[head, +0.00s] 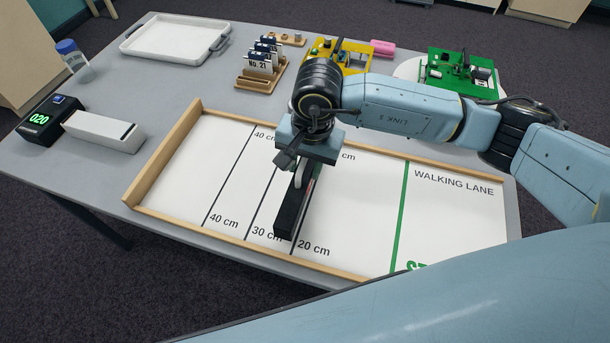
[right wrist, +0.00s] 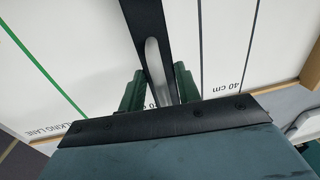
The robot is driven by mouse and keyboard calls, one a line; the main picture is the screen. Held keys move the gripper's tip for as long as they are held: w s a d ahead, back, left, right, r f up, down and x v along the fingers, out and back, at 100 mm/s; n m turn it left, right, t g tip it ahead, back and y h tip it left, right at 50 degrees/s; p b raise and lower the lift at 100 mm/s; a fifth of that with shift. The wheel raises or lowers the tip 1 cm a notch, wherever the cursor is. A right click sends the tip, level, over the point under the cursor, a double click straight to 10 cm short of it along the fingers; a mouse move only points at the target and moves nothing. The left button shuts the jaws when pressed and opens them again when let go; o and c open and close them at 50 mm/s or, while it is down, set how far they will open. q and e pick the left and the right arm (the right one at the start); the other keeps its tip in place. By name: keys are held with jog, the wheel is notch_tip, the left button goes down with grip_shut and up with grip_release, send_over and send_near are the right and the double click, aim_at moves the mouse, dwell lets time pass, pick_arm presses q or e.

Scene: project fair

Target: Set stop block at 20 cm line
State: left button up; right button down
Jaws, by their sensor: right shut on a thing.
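The stop block (head: 286,214) is a long black bar lying across the white lane board (head: 350,215), with a light grey handle that shows in the right wrist view (right wrist: 155,70). Its near end is just left of the "20 cm" label (head: 313,249), and the 20 cm line is mostly hidden by the block and my arm. Whether the block touches the board or hangs slightly above it, I cannot tell. My right gripper (head: 302,172) is above the block, shut on its handle; its green fingers flank it in the right wrist view (right wrist: 158,88). My left gripper is out of view.
Wooden rails (head: 168,160) edge the board. Lines at 30 cm and 40 cm lie left of the block, a green line (head: 399,215) right. Behind stand a card holder (head: 255,84), a yellow model (head: 355,58) and a green model (head: 455,72). A digital display (head: 40,122) stands left.

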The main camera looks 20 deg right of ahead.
aim_at(306, 170)
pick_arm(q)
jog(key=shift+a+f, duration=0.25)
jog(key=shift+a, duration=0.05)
pick_arm(e)
jog(key=shift+w+f, duration=0.1)
jog(key=shift+f, duration=1.95)
pick_arm(q)
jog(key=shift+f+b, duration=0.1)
jog(key=shift+b, duration=0.2)
pick_arm(e)
jog(key=shift+f, duration=0.1)
jog(key=c, duration=1.3)
grip_release()
jog(key=o, duration=0.3)
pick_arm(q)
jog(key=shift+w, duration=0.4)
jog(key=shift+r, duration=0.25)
